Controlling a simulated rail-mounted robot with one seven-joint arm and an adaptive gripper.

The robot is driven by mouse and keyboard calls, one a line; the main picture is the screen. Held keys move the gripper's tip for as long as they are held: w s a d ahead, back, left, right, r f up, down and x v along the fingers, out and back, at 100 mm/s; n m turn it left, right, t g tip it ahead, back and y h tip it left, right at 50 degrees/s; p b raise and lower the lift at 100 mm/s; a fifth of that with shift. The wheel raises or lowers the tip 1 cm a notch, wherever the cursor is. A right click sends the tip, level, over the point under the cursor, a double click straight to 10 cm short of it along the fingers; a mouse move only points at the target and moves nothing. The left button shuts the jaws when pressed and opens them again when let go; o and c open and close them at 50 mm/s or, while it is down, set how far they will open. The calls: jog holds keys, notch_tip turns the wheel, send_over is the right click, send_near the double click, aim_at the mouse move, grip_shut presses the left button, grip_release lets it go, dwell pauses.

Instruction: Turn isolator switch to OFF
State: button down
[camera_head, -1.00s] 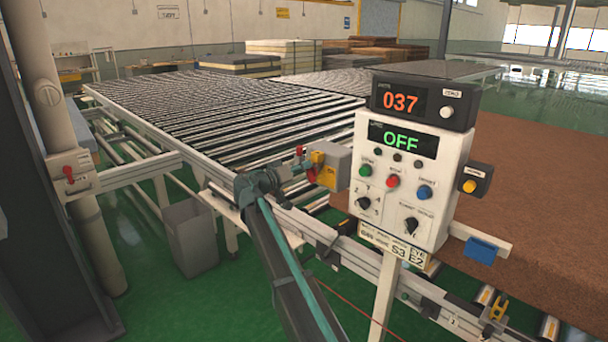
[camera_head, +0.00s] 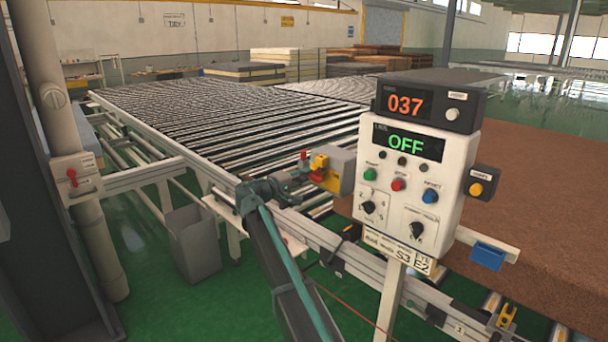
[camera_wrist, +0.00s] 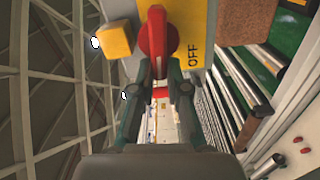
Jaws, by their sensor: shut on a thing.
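The isolator switch is a grey box with a yellow plate (camera_head: 327,164) beside the roller conveyor. Its red handle (camera_head: 303,155) shows small in the head view. In the wrist view, the red handle (camera_wrist: 157,32) is large, in front of the yellow plate (camera_wrist: 200,12). An OFF label (camera_wrist: 193,55) is printed to its right. My gripper (camera_wrist: 158,78) is shut on the lower end of the red handle, a finger on each side. In the head view my gripper (camera_head: 297,180) is at the box's left side; its fingertips are hard to make out there.
A control panel (camera_head: 445,195) reading 037 and OFF stands right of the switch. The roller conveyor (camera_head: 240,130) lies behind, with a brown mattress slab (camera_head: 530,160) on the right.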

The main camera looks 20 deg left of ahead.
jog(key=shift+d+f+n, duration=0.1)
jog(key=shift+f+n, duration=0.1)
jog(key=shift+n, duration=0.4)
jog(key=c, duration=1.2)
grip_release()
jog(key=shift+o, duration=0.2)
jog(key=v, duration=1.2)
jog(key=shift+w, duration=0.1)
